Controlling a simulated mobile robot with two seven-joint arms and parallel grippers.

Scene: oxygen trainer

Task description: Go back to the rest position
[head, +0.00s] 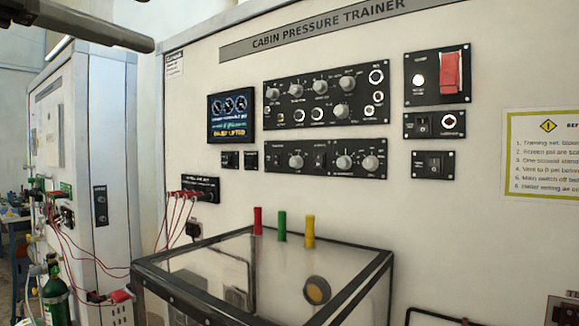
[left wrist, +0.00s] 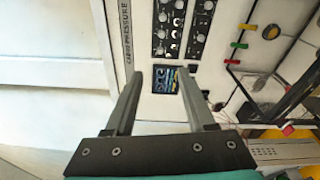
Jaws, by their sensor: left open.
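My left gripper (left wrist: 160,75) shows in the left wrist view, its two fingers spread apart with nothing held between them. Past the fingertips is the small display screen (left wrist: 166,79) of the cabin pressure trainer, whose panel also shows in the head view (head: 330,215). The fingers appear apart from the panel, but the exact distance cannot be told. The screen, with its lit gauges, is at the panel's left in the head view (head: 231,117). My right gripper is in no view.
A clear box (head: 345,250) with a dark frame stands out below the panel, with red, green and yellow pegs behind its top. Red leads (head: 178,215) hang at its left. A green bottle (head: 54,295) stands at the far left beside a white cabinet (head: 110,150).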

